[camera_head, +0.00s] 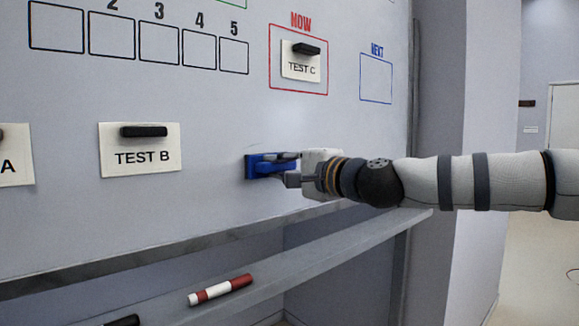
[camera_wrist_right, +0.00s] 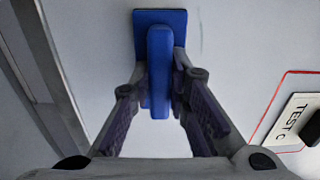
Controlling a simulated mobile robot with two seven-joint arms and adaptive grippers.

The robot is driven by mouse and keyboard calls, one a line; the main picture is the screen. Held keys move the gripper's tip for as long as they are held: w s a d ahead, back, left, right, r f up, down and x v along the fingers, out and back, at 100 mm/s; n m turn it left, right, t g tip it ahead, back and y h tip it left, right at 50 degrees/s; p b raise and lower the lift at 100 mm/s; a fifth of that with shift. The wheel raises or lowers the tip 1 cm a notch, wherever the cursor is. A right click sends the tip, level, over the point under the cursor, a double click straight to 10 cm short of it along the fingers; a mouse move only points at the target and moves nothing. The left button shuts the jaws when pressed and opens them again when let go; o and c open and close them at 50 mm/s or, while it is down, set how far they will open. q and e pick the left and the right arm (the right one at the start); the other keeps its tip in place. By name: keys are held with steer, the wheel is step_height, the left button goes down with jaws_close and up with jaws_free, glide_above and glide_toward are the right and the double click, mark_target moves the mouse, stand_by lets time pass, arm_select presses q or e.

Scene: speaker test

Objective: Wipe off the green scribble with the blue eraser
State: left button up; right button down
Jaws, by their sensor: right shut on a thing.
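The blue eraser (camera_head: 254,167) is against the whiteboard (camera_head: 215,105), at the lower right of the board. My right gripper (camera_head: 283,166) is shut on it from the right. In the right wrist view the eraser (camera_wrist_right: 160,70) shows a flat blue pad at the board and a raised handle between the two fingers. No green scribble shows in either view; the area under the eraser is hidden. A faint grey mark is on the board beside the pad in the right wrist view. My left gripper is not in view.
A TEST B card (camera_head: 140,158) with a black magnet hangs left of the eraser. A TEST C card (camera_head: 301,66) is in the red box above. A ledge below (camera_head: 330,246) holds a red-and-white marker (camera_head: 220,290) and a dark object (camera_head: 122,321). Bare board surrounds the eraser.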

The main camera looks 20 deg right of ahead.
mark_target(250, 155)
steer(key=shift+s+a, duration=0.3)
steer(key=shift+a, duration=0.5)
steer(key=a, duration=0.1)
steer(key=s+a, duration=0.1)
steer(key=shift+a+r+p, duration=0.15)
steer(key=shift+a+p, duration=0.15)
steer(key=shift+p, duration=0.05)
steer(key=shift+s+a, duration=0.1)
steer(key=shift+a, duration=0.3)
steer(key=shift+s+d+r+p, duration=0.1)
steer(key=shift+r+p, duration=0.25)
steer(key=shift+r, duration=0.7)
steer(key=d, duration=0.1)
steer(key=w, duration=0.1)
steer(key=d, duration=0.1)
steer(key=shift+w+d+f, duration=0.15)
steer(key=shift+d+f, duration=0.15)
steer(key=shift+w+d, duration=0.25)
steer(key=shift+d, duration=0.5)
steer(key=shift+w+d, duration=0.25)
steer(key=shift+d, duration=0.5)
steer(key=shift+w+d, duration=0.25)
steer(key=shift+d, duration=0.5)
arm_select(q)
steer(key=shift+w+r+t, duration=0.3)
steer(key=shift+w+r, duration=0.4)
